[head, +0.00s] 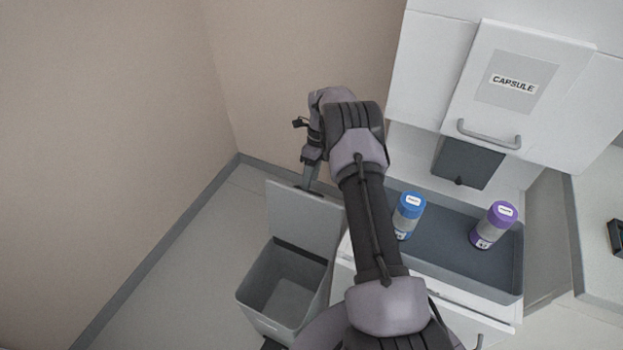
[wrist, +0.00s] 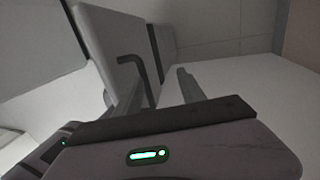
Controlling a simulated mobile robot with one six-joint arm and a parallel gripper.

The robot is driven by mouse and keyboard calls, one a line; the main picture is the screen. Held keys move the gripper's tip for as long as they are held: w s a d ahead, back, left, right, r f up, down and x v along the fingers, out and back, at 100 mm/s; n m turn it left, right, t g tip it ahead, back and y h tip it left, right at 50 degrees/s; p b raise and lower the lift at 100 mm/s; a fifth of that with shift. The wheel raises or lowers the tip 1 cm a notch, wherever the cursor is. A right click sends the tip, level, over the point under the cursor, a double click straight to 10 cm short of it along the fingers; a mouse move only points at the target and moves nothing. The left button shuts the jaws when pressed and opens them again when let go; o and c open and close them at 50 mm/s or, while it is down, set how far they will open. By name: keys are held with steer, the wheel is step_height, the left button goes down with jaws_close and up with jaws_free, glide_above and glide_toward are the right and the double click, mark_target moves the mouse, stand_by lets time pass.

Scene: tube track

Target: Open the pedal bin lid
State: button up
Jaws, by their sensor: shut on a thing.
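The pedal bin (head: 258,296) stands on the floor at lower left, a grey box whose open top shows its empty-looking inside. Its lid (head: 292,217) is raised, standing roughly upright at the far side. My gripper (head: 309,187) is at the lid's upper edge. In the wrist view the gripper (wrist: 160,90) has its two fingers on either side of a dark bent lid handle (wrist: 133,60) and is shut on it. The pale lid panel (wrist: 105,42) is beside the handle there. My arm hides part of the bin's right side.
Right of the bin, a cabinet has a grey tray (head: 440,262) with a blue-capped tube (head: 408,214) and a purple-capped tube (head: 494,225). Walls stand behind and left; the floor (head: 185,270) left of the bin is clear.

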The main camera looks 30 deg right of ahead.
steer(key=shift+g, duration=0.3)
steer(key=f, duration=0.1)
steer(key=s+a+f, duration=0.1)
steer(key=s+f, duration=0.1)
steer(key=shift+a+f, duration=0.15)
steer(key=shift+a, duration=0.1)
steer(key=p+v, duration=0.9)
steer(key=v, duration=1.2)
steer(key=shift+d, duration=0.35)
